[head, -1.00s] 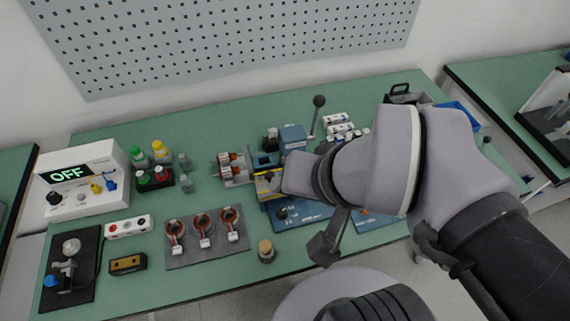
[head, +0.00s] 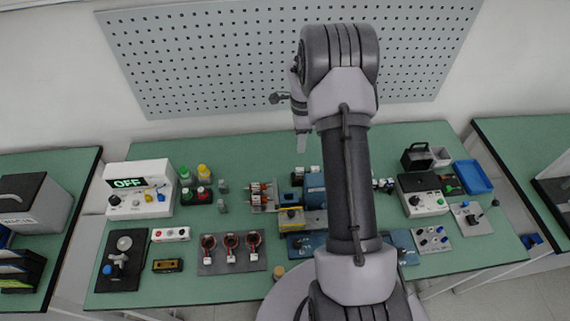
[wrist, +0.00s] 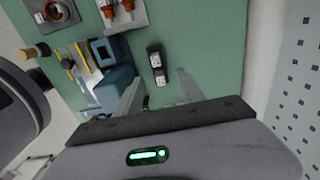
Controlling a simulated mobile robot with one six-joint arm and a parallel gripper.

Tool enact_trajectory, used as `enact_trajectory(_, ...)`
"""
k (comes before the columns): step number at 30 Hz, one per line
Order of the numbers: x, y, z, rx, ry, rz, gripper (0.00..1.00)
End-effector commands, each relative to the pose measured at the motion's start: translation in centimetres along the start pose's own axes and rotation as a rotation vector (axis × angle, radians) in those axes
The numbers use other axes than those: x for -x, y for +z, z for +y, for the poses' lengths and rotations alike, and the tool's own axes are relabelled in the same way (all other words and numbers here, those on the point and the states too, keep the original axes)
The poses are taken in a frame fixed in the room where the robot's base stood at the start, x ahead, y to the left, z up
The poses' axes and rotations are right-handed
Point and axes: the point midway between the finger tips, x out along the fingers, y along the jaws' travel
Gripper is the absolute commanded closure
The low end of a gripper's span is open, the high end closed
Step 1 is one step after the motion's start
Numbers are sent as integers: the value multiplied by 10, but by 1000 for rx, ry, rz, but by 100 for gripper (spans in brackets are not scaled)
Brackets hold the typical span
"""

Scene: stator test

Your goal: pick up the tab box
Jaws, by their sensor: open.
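No label reads as tab box, so I cannot tell for sure which thing it is. Two small dark boxes with white faces lie in a row on the green bench in the wrist view, a far one (wrist: 153,54) and a near one (wrist: 160,77). In the head view, small dark and white boxes (head: 299,172) show behind the blue machine, partly hidden by my arm. My gripper (wrist: 158,88) is open and empty, its two fingers apart on either side of the near box in the picture. It hangs above the bench's back part in the head view (head: 302,146).
A blue machine (wrist: 112,78) stands left of the fingers in the wrist view. A white OFF unit (head: 140,182), bottles and a plate of copper coils (head: 228,266) fill the bench's left. A blue tray (head: 473,177) lies at right. A perforated wall panel (head: 200,60) rises behind.

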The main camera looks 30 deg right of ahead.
Motion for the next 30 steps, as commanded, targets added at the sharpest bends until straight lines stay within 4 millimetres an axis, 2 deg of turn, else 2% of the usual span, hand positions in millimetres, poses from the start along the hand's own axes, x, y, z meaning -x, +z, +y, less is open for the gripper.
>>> enact_trajectory(1, -19, 0, 2, 1, 5, 0, 55)
enact_trajectory(3, -41, 1, 2, 1, 5, -1, 55)
enact_trajectory(6, -70, 1, 2, 4, 5, -1, 55)
enact_trajectory(9, -91, 1, 2, 3, 4, -1, 55)
enact_trajectory(16, -113, 0, 5, 4, 2, -1, 55)
enact_trajectory(22, -151, -2, 10, 5, 2, -1, 55)
enact_trajectory(28, -154, -2, 10, 5, 1, -1, 55)
enact_trajectory(30, -154, -2, 10, 5, 1, -1, 66)
